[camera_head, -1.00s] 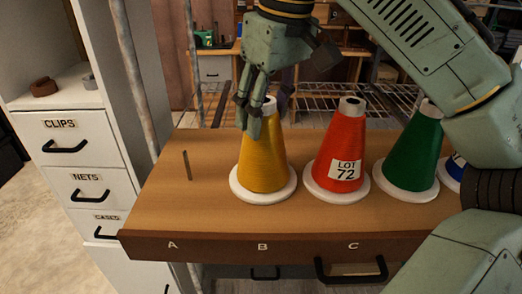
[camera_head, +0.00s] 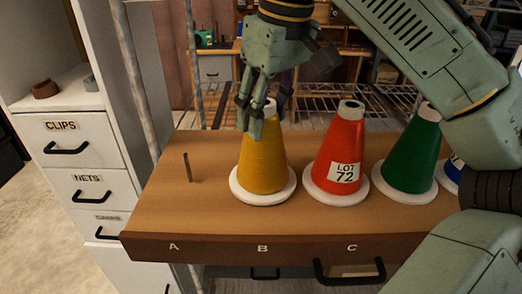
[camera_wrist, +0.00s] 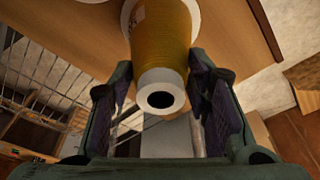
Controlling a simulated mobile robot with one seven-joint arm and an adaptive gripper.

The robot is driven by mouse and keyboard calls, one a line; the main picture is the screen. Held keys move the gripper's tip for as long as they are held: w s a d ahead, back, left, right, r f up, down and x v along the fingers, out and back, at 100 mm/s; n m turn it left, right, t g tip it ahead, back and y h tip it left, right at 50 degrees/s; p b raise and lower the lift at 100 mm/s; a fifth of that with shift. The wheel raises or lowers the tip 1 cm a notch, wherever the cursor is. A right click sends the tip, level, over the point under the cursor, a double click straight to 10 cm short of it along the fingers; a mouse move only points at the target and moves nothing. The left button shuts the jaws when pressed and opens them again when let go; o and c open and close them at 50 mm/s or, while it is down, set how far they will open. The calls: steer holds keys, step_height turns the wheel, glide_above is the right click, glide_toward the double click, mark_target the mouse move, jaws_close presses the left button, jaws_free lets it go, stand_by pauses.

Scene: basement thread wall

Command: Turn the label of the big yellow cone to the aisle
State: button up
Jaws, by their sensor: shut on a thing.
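The big yellow cone (camera_head: 262,165) stands upright on its white round base above mark B on the wooden shelf. No label shows on its side in the head view. In the wrist view its pale top (camera_wrist: 161,92) sits between my fingers, and a pale patch (camera_wrist: 139,14), possibly the label's edge, shows on its left side. My gripper (camera_head: 257,112) comes down from above and is shut on the cone's upper end.
A red cone (camera_head: 337,140) with a LOT 72 label stands close on the right, then a green cone (camera_head: 411,155) and a partly hidden blue one. A bare upright pin (camera_head: 188,167) stands above mark A. A white drawer cabinet (camera_head: 75,150) is at the left.

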steer(key=shift+r, duration=0.15)
steer(key=m+h, duration=0.1)
steer(key=m, duration=0.5)
steer(key=shift+m+t+p, duration=0.35)
steer(key=shift+m+t, duration=0.05)
steer(key=m+h, duration=0.1)
steer(key=m, duration=0.3)
steer(key=shift+m, duration=0.3)
steer(key=m, duration=0.3)
steer(key=shift+h, duration=0.4)
steer(key=shift+f, duration=0.25)
steer(key=o, duration=1.1)
steer(key=shift+o, duration=0.2)
